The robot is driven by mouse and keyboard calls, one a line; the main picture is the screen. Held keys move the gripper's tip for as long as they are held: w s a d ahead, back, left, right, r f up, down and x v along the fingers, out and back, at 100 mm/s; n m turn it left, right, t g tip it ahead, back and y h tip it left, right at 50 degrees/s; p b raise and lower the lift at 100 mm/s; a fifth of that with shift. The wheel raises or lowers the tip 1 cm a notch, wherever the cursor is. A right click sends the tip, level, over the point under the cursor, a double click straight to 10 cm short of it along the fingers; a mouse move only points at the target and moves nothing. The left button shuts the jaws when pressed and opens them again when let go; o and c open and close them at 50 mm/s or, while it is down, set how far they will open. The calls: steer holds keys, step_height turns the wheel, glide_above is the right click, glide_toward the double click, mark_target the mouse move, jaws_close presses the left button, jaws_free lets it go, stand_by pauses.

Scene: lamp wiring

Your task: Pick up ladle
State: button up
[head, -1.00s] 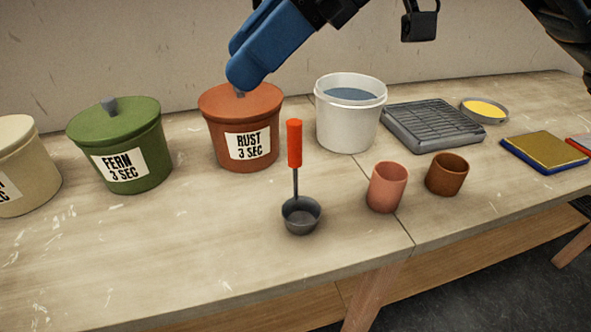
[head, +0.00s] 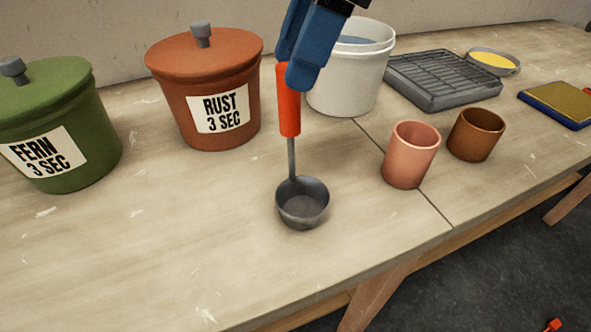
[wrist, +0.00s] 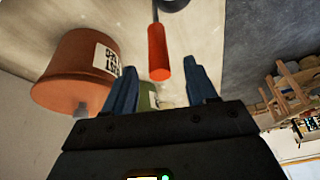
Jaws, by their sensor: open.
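The ladle (head: 302,203) stands upright on the wooden table, with a grey bowl at the bottom and an orange-red handle (head: 288,104) at the top. My gripper (head: 292,75) has blue fingers and is at the upper end of the handle in the head view. In the wrist view, my gripper (wrist: 163,82) is open, its two fingers spread apart. The ladle's handle (wrist: 158,55) shows ahead of the gap between them there. I cannot tell whether a finger touches the handle.
A lidded rust pot (head: 205,75) and a green fern pot (head: 60,115) stand left. A white bucket (head: 350,80) is just behind my gripper. A pink cup (head: 411,155), a brown cup (head: 475,135) and a grey rack tray (head: 443,80) are right. The table front is clear.

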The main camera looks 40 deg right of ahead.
mark_target(283, 102)
steer(key=x, duration=0.3)
steer(key=b+x, duration=0.1)
steer(key=x, duration=0.2)
steer(key=shift+s+d+f, duration=0.1)
steer(key=shift+d+f, duration=0.05)
steer(key=shift+d, duration=0.05)
jaws_close()
stand_by(0.5)
